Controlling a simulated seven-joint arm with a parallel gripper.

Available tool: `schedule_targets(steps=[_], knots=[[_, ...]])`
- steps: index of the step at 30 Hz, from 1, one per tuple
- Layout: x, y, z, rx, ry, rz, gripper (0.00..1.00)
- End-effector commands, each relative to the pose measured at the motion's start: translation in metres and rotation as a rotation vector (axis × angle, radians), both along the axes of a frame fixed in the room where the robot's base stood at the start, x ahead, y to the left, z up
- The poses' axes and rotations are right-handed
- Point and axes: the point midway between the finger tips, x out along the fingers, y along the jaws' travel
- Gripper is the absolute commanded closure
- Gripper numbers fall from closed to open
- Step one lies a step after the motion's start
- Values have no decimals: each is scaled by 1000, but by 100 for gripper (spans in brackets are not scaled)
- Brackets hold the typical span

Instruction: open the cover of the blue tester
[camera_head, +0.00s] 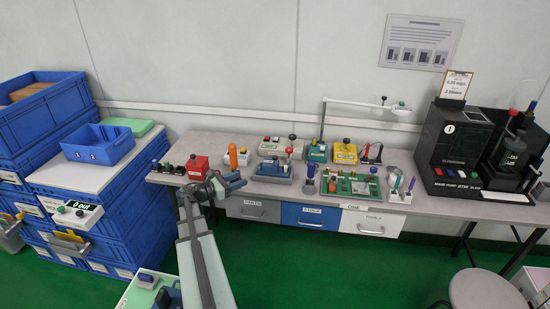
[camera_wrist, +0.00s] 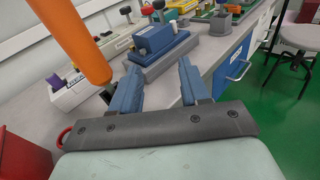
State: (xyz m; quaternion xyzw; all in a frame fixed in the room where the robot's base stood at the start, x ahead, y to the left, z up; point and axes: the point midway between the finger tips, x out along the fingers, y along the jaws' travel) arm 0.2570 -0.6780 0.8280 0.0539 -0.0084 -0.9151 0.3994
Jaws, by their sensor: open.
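The blue tester (camera_head: 270,169) sits on a grey base on the bench, just right of my gripper in the head view. In the wrist view the blue tester (camera_wrist: 154,40) is a small blue box with a pale label and a black knob on top. Its cover looks closed, but its edges are too small to make out. My gripper (camera_head: 238,182) is open and empty near the bench's front edge. In the wrist view my gripper (camera_wrist: 158,76) has its blue fingers spread, with the tester beyond the fingertips and apart from them.
An orange upright handle (camera_wrist: 74,38) stands close to the left finger; it also shows in the head view (camera_head: 233,156). A red box (camera_head: 197,167) is left of it. A green board (camera_head: 350,184) and a yellow device (camera_head: 345,153) stand right. Drawers (camera_head: 313,217) hang below the bench.

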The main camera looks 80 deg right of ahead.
Motion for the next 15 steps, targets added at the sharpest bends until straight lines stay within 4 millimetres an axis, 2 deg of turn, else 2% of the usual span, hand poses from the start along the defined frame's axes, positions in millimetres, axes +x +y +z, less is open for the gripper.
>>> schedule_targets(steps=[1, 3, 6, 15], knots=[[-10, -10, 13, -10, 30, -13, 55], [-19, -18, 26, -18, 66, -24, 55], [-28, -24, 37, -23, 97, -34, 55], [-48, -44, 41, -26, 108, -38, 55]])
